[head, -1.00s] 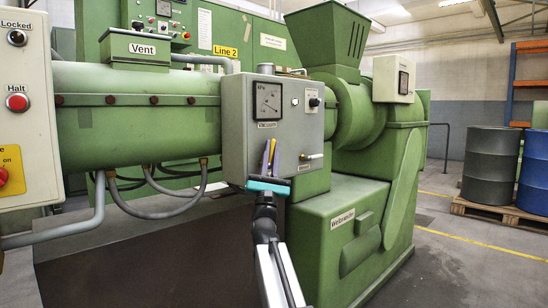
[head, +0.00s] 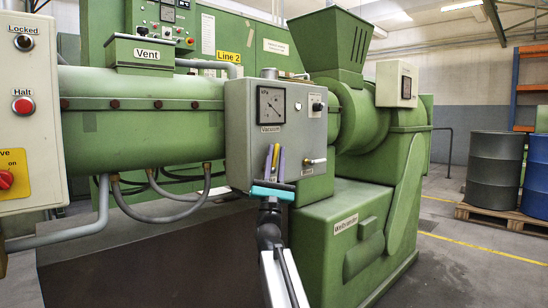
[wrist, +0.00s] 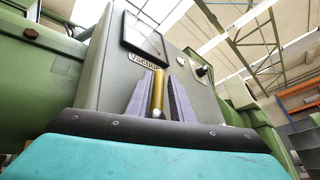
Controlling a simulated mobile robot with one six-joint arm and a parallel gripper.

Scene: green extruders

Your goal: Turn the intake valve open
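A small valve lever (head: 314,161), brass at its base with a pale handle, lies level and points right on the lower right front of the grey Vacuum box (head: 245,135). No label naming it as the intake valve is readable. My gripper (head: 274,150) is in front of the box, left of that lever in the head view, fingers up. In the wrist view its two purple fingers (wrist: 157,90) stand apart. A brass rod (wrist: 157,92) with a silvery end shows between them; I cannot tell whether it is the same lever, and no contact is clear.
A gauge (head: 271,104) and a black knob (head: 317,106) are on the box. The green machine with its hopper (head: 335,40) stands behind. Control panels (head: 25,110) are at the left edge. Drums (head: 495,165) on a pallet stand right, beyond open floor.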

